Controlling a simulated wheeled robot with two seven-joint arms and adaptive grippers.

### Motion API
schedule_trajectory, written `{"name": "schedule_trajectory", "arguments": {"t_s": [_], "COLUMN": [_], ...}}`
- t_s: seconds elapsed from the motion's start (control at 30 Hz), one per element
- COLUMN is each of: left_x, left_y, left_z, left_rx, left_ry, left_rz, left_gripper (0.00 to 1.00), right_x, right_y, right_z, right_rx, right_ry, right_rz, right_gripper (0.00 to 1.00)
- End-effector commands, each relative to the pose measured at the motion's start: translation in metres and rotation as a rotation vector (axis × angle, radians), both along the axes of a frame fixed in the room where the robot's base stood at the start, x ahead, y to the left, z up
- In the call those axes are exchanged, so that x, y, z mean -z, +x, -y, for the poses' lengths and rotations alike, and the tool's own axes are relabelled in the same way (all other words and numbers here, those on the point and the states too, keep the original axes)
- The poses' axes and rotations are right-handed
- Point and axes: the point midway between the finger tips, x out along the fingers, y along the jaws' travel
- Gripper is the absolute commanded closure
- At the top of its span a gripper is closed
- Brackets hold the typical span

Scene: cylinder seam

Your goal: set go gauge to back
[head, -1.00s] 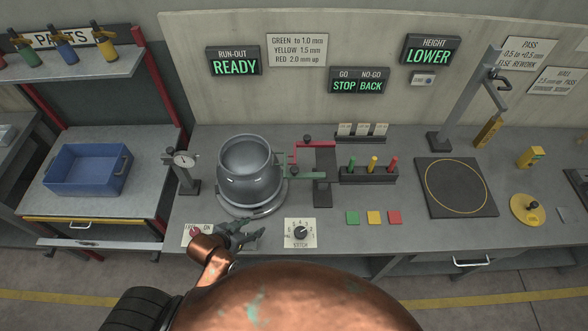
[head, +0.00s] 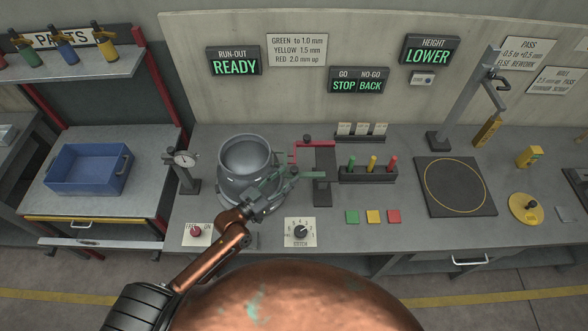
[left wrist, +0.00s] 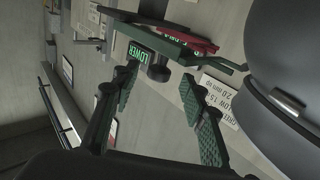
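The green gauge arm (head: 307,175), which I take to be the go gauge, reaches left from a dark stand (head: 323,175) toward the grey cylinder (head: 245,160). A red gauge arm (head: 308,146) is above it in the picture. My left gripper (head: 281,181) is beside the cylinder's right side, close to the green arm. In the left wrist view, its green-padded fingers are open (left wrist: 158,90). The green arm (left wrist: 160,38) and its dark knob (left wrist: 158,70) show just beyond the fingertips, the knob in line with the gap. Contact is not clear. My right gripper is not in view.
A dial gauge (head: 182,160) stands left of the cylinder. A notch dial (head: 300,231) and red button (head: 196,231) are at the front edge. A rack of coloured markers (head: 368,174) is to the right. The gauge display (head: 358,86) reads GO STOP, NO-GO BACK.

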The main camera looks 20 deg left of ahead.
Motion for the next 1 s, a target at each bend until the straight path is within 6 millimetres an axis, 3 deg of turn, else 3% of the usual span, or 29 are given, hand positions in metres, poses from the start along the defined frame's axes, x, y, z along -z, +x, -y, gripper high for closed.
{"name": "schedule_trajectory", "arguments": {"t_s": [0.3, 0.63, 1.0], "left_x": [-0.001, 0.0, 0.0], "left_y": [0.034, 0.038, 0.037], "left_z": [0.019, 0.021, 0.021], "left_rx": [0.0, 0.001, 0.001], "left_ry": [0.0, 0.001, 0.001], "left_rz": [-0.001, -0.002, -0.002], "left_gripper": [0.6, 0.6, 0.85], "right_x": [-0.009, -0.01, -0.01], "right_y": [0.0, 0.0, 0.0], "right_z": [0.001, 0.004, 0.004], "right_rx": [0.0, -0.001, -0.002], "right_ry": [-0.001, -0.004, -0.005], "right_rz": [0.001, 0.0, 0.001], "right_gripper": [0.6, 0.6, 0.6]}}
